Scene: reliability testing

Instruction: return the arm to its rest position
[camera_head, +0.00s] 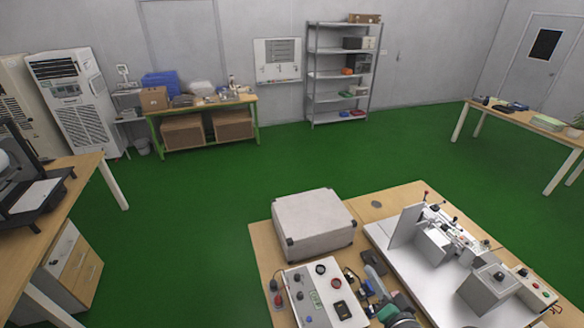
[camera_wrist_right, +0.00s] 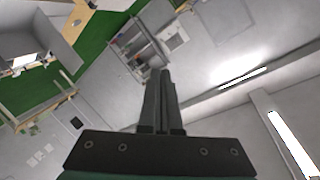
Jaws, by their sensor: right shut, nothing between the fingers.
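My right gripper (camera_head: 371,259) reaches up from the bottom edge of the head view, over the near workbench, beside a white control box. Its dark fingers are together and hold nothing. In the right wrist view the shut fingers (camera_wrist_right: 163,75) point up the picture toward the grey walls and shelf, tilted in the room. My left gripper is in neither view.
The workbench (camera_head: 262,240) carries a grey-white box (camera_head: 314,222), the control box (camera_head: 322,298) with knobs and a white test rig (camera_head: 432,242). Small parts lie close around the gripper. Green floor (camera_head: 190,210) is free beyond. A metal shelf (camera_head: 340,74) stands at the back wall.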

